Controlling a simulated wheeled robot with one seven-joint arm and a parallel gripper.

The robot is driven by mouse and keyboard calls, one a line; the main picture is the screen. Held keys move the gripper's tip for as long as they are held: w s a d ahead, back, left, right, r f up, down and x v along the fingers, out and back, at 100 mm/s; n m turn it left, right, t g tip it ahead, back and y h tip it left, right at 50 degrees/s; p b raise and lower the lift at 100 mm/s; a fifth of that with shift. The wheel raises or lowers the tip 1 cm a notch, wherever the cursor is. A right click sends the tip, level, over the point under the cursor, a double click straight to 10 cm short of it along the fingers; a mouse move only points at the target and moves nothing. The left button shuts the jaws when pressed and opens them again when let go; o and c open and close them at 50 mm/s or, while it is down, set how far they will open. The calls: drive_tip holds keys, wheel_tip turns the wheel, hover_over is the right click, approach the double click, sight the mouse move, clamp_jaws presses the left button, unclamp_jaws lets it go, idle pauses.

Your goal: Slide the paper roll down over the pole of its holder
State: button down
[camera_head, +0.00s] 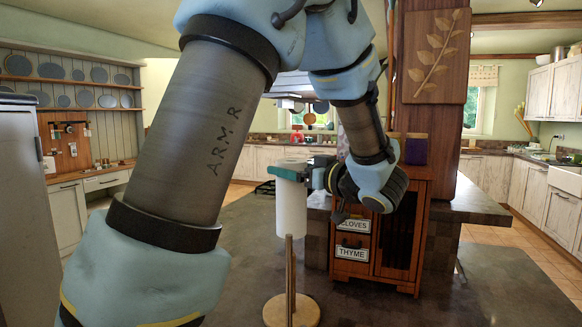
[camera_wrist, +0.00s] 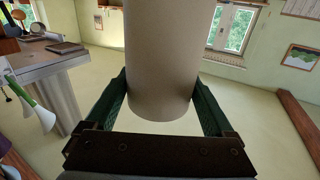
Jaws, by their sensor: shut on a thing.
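The white paper roll (camera_head: 291,208) is upright in the middle of the head view. My gripper (camera_head: 290,171) is shut on it near its upper end, with the green fingers on either side. In the wrist view the roll (camera_wrist: 160,60) stands between both fingers and looks grey-brown in shade. The wooden holder's pole (camera_head: 290,270) rises from a round base (camera_head: 275,313) directly below the roll in the picture. The roll's lower end meets the pole's visible top there. I cannot tell whether the pole is inside the roll or slightly in front of or behind it.
A wooden cabinet with drawers labelled cloves (camera_head: 353,226) and thyme (camera_head: 351,253) stands right of the holder. A dark counter (camera_head: 470,208) extends beyond it. A purple jar (camera_head: 416,150) stands above the cabinet. The dark surface around the holder's base is clear.

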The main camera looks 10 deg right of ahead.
sight(291, 185)
drive_tip(key=shift+f+b, duration=1.05)
drive_tip(key=shift+f, duration=0.8)
drive_tip(key=shift+p, duration=0.45)
